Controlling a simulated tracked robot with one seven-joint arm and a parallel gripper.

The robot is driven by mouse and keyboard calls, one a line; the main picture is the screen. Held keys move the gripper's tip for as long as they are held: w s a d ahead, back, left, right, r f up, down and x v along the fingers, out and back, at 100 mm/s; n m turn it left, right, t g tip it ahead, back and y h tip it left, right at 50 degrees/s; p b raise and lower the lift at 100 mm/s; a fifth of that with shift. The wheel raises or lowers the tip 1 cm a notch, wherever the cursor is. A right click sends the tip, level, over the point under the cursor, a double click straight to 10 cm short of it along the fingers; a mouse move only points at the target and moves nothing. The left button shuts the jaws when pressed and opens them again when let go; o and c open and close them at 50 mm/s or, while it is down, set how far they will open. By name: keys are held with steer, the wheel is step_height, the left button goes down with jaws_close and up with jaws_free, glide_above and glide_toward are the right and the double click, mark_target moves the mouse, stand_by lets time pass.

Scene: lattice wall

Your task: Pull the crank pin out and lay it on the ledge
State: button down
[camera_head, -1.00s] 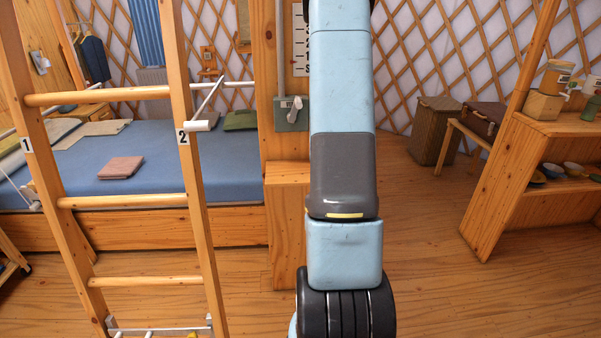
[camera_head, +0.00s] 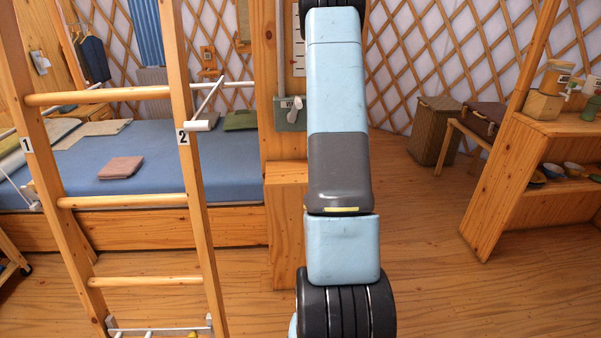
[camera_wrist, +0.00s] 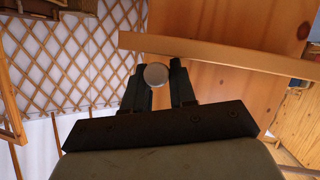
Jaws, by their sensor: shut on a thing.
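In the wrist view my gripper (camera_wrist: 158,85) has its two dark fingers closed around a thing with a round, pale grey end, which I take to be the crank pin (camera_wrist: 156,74). Only this end shows, so I cannot tell whether it is clear of its hole. A narrow wooden board (camera_wrist: 230,56), perhaps the ledge, crosses just beyond the fingertips in front of a wide wooden panel (camera_wrist: 220,85). In the head view my arm hides part of the wooden post, and my gripper is out of sight.
A ladder (camera_head: 110,202) with numbered rails stands at the left, with a white-handled crank (camera_head: 200,125) by rail 2. A grey-green switch box (camera_head: 290,118) is on the post. A blue bed (camera_head: 160,150) lies behind. A wooden shelf (camera_head: 530,170) stands at the right; the floor before it is clear.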

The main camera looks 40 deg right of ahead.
steer(key=c, duration=0.8)
jaws_free()
steer(key=shift+c, duration=0.2)
steer(key=shift+a, duration=0.1)
steer(key=shift+f, duration=0.1)
steer(key=shift+c, duration=0.6)
steer(key=shift+o, duration=0.4)
steer(key=shift+a, duration=0.1)
